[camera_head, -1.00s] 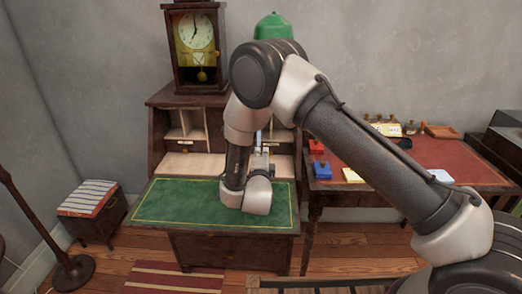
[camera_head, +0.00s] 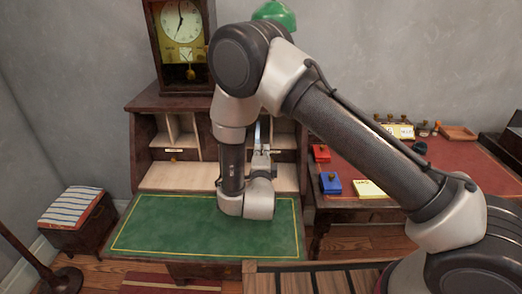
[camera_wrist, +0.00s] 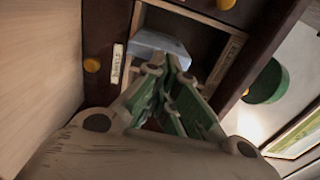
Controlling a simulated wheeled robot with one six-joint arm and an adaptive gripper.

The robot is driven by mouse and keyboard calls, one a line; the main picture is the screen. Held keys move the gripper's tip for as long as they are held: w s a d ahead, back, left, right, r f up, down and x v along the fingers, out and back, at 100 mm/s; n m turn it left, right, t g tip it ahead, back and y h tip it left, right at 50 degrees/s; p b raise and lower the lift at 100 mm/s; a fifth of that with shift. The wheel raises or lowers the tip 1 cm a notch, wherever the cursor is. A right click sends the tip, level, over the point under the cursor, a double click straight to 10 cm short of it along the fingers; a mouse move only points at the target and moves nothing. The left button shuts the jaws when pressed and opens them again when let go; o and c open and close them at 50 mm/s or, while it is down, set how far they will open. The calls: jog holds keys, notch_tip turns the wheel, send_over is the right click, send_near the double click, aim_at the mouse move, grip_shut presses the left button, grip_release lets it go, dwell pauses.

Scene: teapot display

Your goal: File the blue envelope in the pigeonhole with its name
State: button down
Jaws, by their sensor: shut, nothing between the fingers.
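A pale blue envelope (camera_wrist: 158,43) lies inside a pigeonhole in the wrist view, just beyond my fingertips. A narrow pale blue strip (camera_head: 264,130), probably the same envelope, shows behind my wrist in the head view. My gripper (camera_wrist: 166,78) is shut and empty at the pigeonhole's mouth; whether it touches the envelope I cannot tell. In the head view my gripper (camera_head: 261,160) points into the desk's pigeonholes, largely hidden by my arm. A white name label (camera_wrist: 117,64) is on the divider beside this opening; its writing is too small to read.
The green desk top (camera_head: 160,225) is clear in front of the pigeonholes. A clock (camera_head: 183,45) stands above. A red-topped table (camera_head: 450,160) at right holds red (camera_head: 321,153), blue (camera_head: 330,183) and yellow (camera_head: 369,189) items. A striped stool (camera_head: 72,207) stands left.

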jog(key=w, duration=0.3)
jog(key=shift+w, duration=0.15)
dwell(0.5)
